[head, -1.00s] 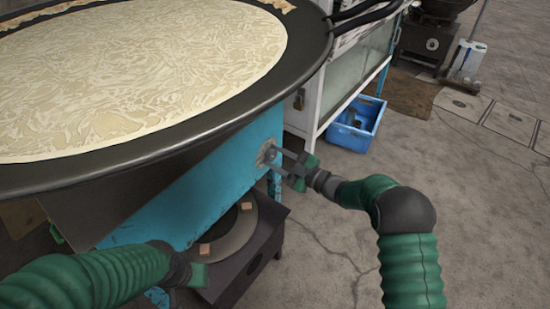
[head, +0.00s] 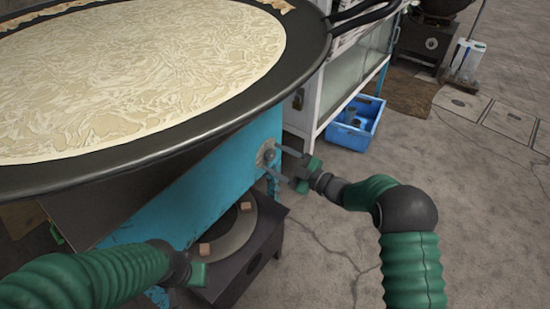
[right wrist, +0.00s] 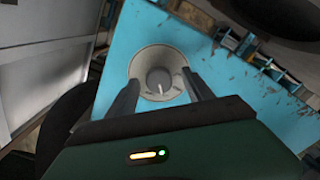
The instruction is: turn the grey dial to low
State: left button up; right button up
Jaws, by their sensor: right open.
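The grey dial (right wrist: 159,80) sits on a round pale plate on the blue stove panel (right wrist: 180,35) in the right wrist view. A light pointer mark shows on its lower right. In the head view the dial (head: 268,155) is small, at the right end of the blue panel under the big pan. My right gripper (head: 276,162) is open in front of the dial, its two fingers apart. In the wrist view the fingers (right wrist: 160,92) stand left and right of the dial, with gaps on both sides. My left gripper (head: 199,275) is low at the left; its jaws are not clear.
The wide black pan (head: 318,60) with a pale crepe (head: 150,75) overhangs the panel. A burner stand (head: 270,235) is below. A blue crate (head: 355,135) and a white glass-sided cabinet (head: 350,85) stand beyond. The floor at the right is free.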

jog(key=p+v, duration=0.5)
jog(key=v, duration=1.1)
